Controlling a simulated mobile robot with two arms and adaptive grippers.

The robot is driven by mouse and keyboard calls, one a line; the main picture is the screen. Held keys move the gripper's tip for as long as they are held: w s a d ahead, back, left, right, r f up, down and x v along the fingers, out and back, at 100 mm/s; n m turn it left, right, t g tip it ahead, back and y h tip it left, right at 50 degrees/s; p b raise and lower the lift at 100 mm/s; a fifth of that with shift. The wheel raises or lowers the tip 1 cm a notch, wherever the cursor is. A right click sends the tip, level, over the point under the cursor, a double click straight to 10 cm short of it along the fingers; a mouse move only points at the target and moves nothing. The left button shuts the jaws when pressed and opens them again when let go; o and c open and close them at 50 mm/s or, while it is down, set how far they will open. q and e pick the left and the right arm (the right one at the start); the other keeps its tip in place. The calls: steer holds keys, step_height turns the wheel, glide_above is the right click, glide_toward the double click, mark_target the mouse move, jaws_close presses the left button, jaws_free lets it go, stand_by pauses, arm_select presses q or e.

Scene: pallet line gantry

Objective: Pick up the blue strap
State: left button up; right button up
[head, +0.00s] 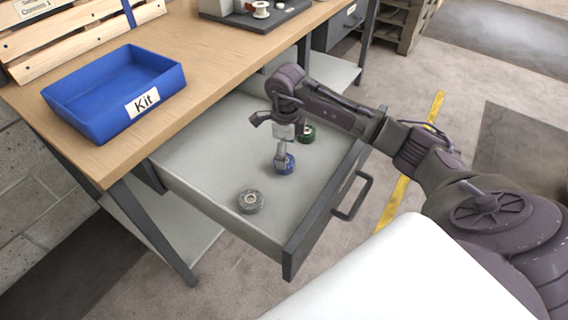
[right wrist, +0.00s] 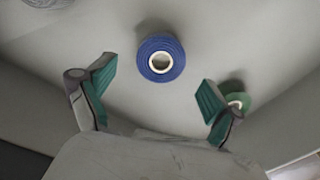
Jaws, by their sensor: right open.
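The blue strap is a rolled coil (head: 286,168) with a pale core, lying in the open drawer. In the right wrist view the blue strap (right wrist: 143,60) lies ahead of and between the spread fingertips, apart from them. My right gripper (head: 271,138) is above the drawer, with one finger partly overlapping the strap in the head view. The right gripper (right wrist: 156,84) is open and empty, with green pads. My left gripper is not in view.
A grey roll (head: 250,208) lies nearer the drawer front and a green roll (head: 307,138) lies behind the gripper. The green roll (right wrist: 240,103) shows behind the right finger. The drawer (head: 195,165) has raised walls. A blue Kit bin (head: 105,115) stands on the bench (head: 200,60).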

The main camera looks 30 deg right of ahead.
mark_target(290, 159)
steer(key=f, duration=0.3)
steer(key=shift+w+a+f, duration=0.1)
steer(key=shift+w+f, duration=0.1)
steer(key=shift+f, duration=0.15)
steer(key=shift+r, duration=0.1)
steer(key=c, duration=1.3)
